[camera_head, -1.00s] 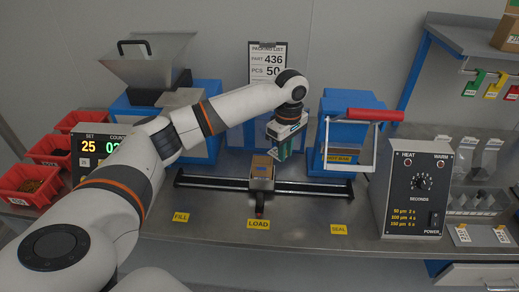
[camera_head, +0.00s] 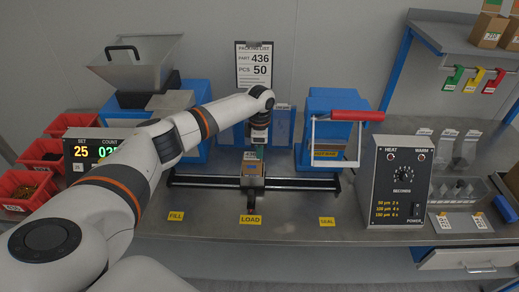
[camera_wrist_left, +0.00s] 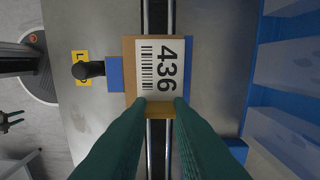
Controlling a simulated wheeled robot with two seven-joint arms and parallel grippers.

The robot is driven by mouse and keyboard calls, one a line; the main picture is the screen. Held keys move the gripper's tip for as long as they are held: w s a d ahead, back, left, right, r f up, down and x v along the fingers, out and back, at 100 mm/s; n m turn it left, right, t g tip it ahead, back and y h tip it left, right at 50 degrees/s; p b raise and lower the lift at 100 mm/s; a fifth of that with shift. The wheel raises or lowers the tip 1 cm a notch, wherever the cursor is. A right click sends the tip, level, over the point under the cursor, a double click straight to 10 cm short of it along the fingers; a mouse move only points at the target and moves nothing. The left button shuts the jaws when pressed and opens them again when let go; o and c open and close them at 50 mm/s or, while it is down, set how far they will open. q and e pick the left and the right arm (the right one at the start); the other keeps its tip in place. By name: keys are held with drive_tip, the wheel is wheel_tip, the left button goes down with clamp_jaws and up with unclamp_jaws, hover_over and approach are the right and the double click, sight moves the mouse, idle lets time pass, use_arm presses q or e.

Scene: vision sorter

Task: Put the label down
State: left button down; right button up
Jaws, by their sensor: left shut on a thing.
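The label (camera_wrist_left: 160,70) is a white rectangle with the number 436 and a barcode. In the left wrist view it lies over the small brown box (camera_wrist_left: 129,48), its near end between the green fingertips of my left gripper (camera_wrist_left: 164,100). The gripper is shut on the label, pointing down. In the head view my left gripper (camera_head: 253,150) is right over the box (camera_head: 250,170) on the carriage at the LOAD mark. I cannot tell whether the label touches the box.
A dark rail (camera_head: 300,184) runs across the bench under the box. A blue sealing press (camera_head: 325,155) with a red handle stands to the right, a hopper (camera_head: 140,65) to the left. The heat control box (camera_head: 397,185) is farther right. A packing list (camera_head: 254,66) reads 436.

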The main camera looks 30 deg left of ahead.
use_arm(q)
drive_tip(key=shift+f, duration=0.3)
drive_tip(key=shift+f, duration=0.1)
drive_tip(key=c, duration=1.3)
unclamp_jaws()
wheel_tip(320, 180, up, 12)
drive_tip(key=shift+r+b, duration=0.15)
drive_tip(key=shift+b, duration=0.35)
